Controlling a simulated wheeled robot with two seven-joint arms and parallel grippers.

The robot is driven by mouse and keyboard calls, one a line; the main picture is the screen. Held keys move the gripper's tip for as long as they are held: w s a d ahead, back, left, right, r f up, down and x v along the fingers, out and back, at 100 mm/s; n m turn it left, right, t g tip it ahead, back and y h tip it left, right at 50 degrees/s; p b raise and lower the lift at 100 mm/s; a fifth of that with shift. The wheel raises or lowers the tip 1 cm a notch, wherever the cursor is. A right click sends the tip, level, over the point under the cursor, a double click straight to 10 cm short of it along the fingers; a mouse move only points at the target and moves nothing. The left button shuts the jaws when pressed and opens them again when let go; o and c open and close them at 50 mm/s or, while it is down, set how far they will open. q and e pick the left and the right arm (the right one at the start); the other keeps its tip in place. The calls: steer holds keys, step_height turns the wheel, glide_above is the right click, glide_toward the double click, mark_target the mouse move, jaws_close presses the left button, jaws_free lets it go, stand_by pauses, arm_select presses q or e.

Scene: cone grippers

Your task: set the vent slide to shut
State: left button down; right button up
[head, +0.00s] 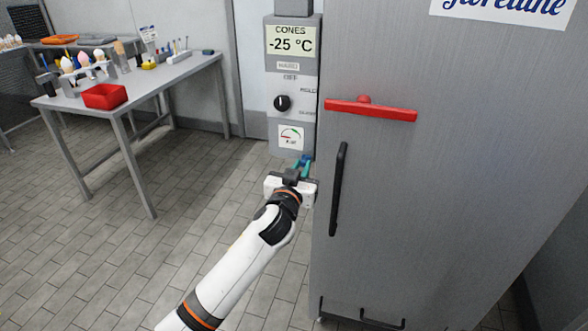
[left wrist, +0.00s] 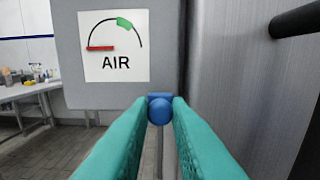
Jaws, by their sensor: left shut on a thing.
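The vent slide shows as a blue round knob (left wrist: 159,110) just below the AIR panel in the left wrist view. My left gripper (head: 303,163) has teal fingers and is shut on this knob, with one finger on each side. The AIR dial (left wrist: 114,46) has a green mark near the top right of its arc and a red pointer lying flat toward the left. The dial also shows in the head view (head: 291,137), just above my gripper. The slide's track is mostly hidden behind the knob and fingers. My right gripper is not in view.
The grey freezer (head: 450,190) stands close to the right, with a black vertical handle (head: 339,188) and a red bar (head: 371,109). The control column (head: 291,85) shows -25 °C and a black dial knob (head: 282,103). A table (head: 150,82) with a red tray (head: 104,96) stands left; the floor between is clear.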

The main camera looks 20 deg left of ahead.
arm_select(q)
steer(key=shift+d, duration=0.15)
steer(key=c, duration=1.4)
jaws_free()
steer(key=shift+d, duration=0.15)
steer(key=shift+o, duration=0.2)
steer(key=shift+s, duration=0.1)
steer(key=s+b, duration=0.1)
steer(key=s, duration=1.1)
steer(key=shift+a, duration=0.25)
steer(key=shift+w, duration=0.1)
